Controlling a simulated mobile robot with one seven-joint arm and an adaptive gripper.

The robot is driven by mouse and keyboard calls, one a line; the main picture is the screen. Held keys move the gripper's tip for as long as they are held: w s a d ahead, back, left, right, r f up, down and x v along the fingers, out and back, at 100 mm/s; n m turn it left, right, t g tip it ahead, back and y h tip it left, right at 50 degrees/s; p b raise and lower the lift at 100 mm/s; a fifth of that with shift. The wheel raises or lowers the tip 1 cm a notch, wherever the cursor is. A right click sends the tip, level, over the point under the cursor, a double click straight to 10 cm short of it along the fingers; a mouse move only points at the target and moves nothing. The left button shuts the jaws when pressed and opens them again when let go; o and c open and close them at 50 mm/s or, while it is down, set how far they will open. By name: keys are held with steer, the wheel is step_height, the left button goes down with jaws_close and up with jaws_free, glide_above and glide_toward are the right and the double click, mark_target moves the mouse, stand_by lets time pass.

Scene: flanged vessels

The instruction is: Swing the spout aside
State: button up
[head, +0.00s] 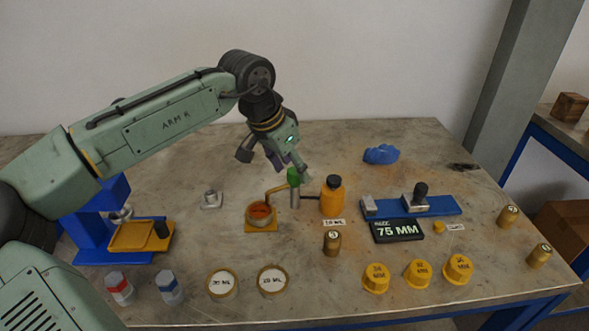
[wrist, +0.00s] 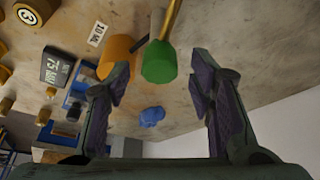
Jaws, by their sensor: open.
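The spout (head: 276,191) is a thin brass tube. It runs left from a grey post with a green cap (head: 293,176) and bends down over an orange cup (head: 260,212). In the wrist view the green cap (wrist: 159,63) shows between my fingers, a little beyond the tips, with part of the brass spout (wrist: 172,18) behind it. My gripper (head: 276,165) is open and empty, tilted close to the cap. Whether a finger touches the cap or post cannot be told. The spout's far end is not in the wrist view.
An orange bottle (head: 332,196) stands close to the post on the right, joined by a dark rod. A blue rail fixture (head: 435,207) and a "75 MM" block (head: 397,231) lie farther right. A blue cloth (head: 381,154) is behind. Brass weights and yellow caps stand in front.

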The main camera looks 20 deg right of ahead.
steer(key=shift+x, duration=1.2)
steer(key=shift+d, duration=0.1)
steer(key=shift+c, duration=0.5)
jaws_close()
